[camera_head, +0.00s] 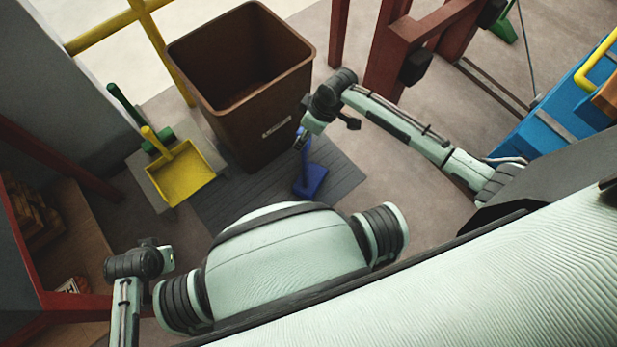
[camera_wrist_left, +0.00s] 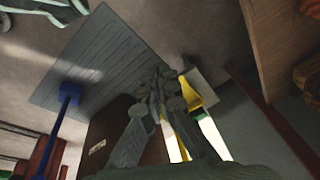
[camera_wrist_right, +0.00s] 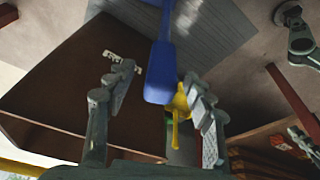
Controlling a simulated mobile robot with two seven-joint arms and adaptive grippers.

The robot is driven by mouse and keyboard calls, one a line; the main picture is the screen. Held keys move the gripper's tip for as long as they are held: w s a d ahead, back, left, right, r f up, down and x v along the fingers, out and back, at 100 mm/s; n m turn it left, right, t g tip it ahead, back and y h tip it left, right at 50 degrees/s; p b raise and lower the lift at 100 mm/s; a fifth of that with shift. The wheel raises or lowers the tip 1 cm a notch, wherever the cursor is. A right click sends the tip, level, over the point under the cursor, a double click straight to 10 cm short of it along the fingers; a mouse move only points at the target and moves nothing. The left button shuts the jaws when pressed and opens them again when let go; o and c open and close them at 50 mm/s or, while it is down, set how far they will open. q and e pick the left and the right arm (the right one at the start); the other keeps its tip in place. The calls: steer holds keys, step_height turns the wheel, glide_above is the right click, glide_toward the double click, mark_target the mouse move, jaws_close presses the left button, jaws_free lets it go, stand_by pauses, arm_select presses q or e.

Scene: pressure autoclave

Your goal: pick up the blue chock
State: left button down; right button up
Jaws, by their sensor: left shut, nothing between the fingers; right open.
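The blue chock (camera_head: 311,180) stands on a grey slatted mat (camera_head: 345,180) in front of the brown bin, its long handle rising toward my right gripper. My right gripper (camera_head: 303,138) is open at the handle's upper end. In the right wrist view the blue handle (camera_wrist_right: 159,72) shows between the spread fingers of the right gripper (camera_wrist_right: 157,80); whether they touch it I cannot tell. My left gripper (camera_head: 165,257) is at lower left, away from the chock. In the left wrist view the left gripper (camera_wrist_left: 157,85) is shut and empty, with the chock (camera_wrist_left: 68,95) off to the left.
The brown bin (camera_head: 255,125) stands close behind my right gripper. A yellow dustpan (camera_head: 180,172) and a green brush (camera_head: 157,140) are left of the mat. A red-framed shelf (camera_head: 75,303) is near my left gripper. Red posts (camera_head: 390,60) and a blue cart (camera_head: 550,115) stand right.

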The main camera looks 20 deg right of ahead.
steer(key=x, duration=0.4)
steer(key=shift+a+b, duration=0.15)
steer(key=shift+b, duration=0.15)
steer(key=shift+w+f, duration=0.1)
steer(key=shift+f, duration=0.1)
arm_select(q)
steer(key=shift+w+r, duration=0.1)
steer(key=shift+r, duration=0.8)
steer(key=shift+a, duration=0.1)
arm_select(e)
steer(key=shift+c, duration=0.2)
steer(key=shift+c, duration=1.1)
jaws_close()
arm_select(q)
steer(key=shift+w, duration=0.1)
arm_select(e)
steer(key=shift+w+a+r, duration=0.1)
steer(key=shift+w+r, duration=0.05)
